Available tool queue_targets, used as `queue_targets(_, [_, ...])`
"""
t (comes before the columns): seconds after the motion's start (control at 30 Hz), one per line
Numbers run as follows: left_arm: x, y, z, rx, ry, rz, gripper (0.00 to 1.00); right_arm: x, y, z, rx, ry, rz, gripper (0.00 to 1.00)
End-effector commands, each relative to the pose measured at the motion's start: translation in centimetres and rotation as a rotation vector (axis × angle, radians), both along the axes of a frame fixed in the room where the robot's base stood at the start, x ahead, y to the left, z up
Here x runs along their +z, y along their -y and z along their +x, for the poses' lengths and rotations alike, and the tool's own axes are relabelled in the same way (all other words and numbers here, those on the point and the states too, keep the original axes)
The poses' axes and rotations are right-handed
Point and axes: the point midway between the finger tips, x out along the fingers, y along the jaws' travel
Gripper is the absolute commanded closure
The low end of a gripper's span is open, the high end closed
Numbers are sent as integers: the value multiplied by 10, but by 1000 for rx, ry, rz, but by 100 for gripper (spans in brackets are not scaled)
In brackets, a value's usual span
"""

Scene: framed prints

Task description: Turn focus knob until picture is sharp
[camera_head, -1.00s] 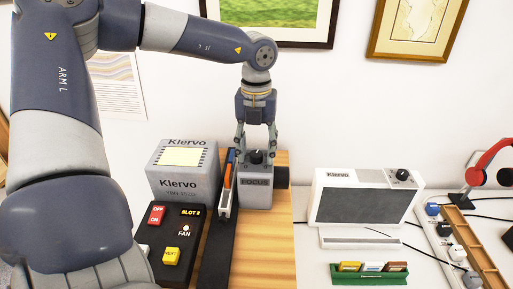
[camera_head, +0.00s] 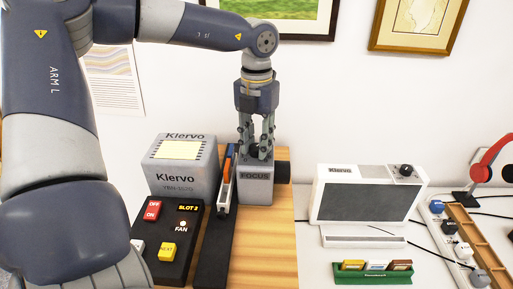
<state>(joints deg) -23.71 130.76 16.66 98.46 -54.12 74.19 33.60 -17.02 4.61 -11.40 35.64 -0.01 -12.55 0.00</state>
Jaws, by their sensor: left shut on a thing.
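The grey focus block (camera_head: 256,190), marked FOCUS, stands on the wooden board in the middle. Its black knob (camera_head: 254,161) is on top and mostly hidden by my left gripper (camera_head: 256,150). That gripper points straight down and is shut on the knob. The projected picture is not in view. The grey Kiervo box (camera_head: 183,178) with a pale yellow label stands left of the block. My right gripper is not in view.
A black control panel (camera_head: 176,240) with FAN, NEXT and ON/OFF buttons is at the lower left. A black rail (camera_head: 218,235) holds a slide piece beside the block.

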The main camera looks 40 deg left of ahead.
Motion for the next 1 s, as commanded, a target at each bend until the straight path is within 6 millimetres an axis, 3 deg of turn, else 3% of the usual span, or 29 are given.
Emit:
queue_targets(0.1, [-2, 0, 0, -105, 2, 1, 96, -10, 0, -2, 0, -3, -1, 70])
queue_targets(0.5, [-1, 1, 0, -396, 0, 1, 96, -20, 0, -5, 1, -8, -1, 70])
queue_targets(1.0, [0, 1, 0, -514, 0, 0, 96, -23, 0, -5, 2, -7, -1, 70])
